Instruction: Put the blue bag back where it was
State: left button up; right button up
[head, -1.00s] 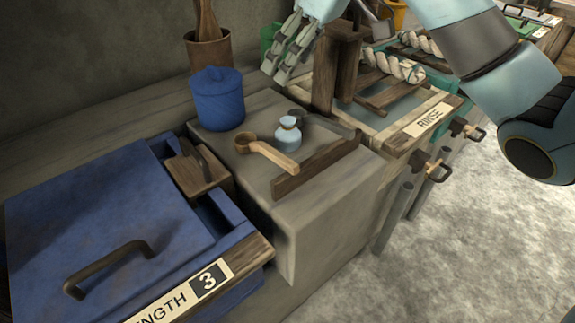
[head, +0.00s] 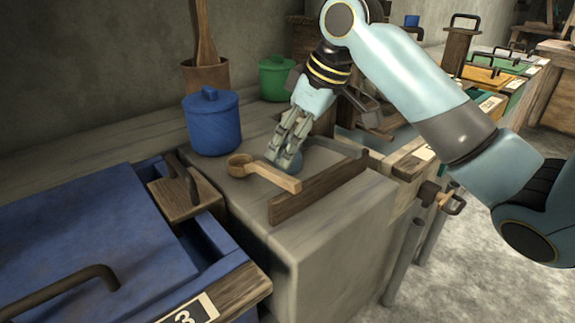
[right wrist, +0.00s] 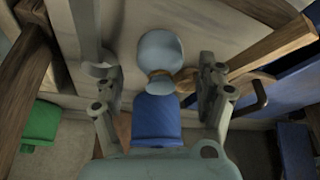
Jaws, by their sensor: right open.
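The small light blue bag (head: 315,158) stands on the grey stone block (head: 320,232), largely hidden behind my right gripper (head: 284,160) in the head view. In the right wrist view, the bag's pale rounded part (right wrist: 160,52) and tan tie lie between the two sides of my right gripper (right wrist: 157,75), with a gap on both sides. The gripper is open and reaches down at the bag; I cannot tell whether it touches it. My left gripper is not in view.
A wooden scoop (head: 275,177) lies close left of the bag, and a wooden rail (head: 312,190) edges the block in front. A blue lidded pot (head: 213,125) stands behind left, a green pot (head: 276,80) behind. A large blue bin (head: 90,235) is at left.

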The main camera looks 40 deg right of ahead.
jog(key=x, duration=0.3)
jog(key=shift+b, duration=0.4)
jog(key=shift+r, duration=0.1)
jog(key=shift+c, duration=0.5)
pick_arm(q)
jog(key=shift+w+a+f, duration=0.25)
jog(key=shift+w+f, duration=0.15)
pick_arm(e)
jog(key=c, duration=1.3)
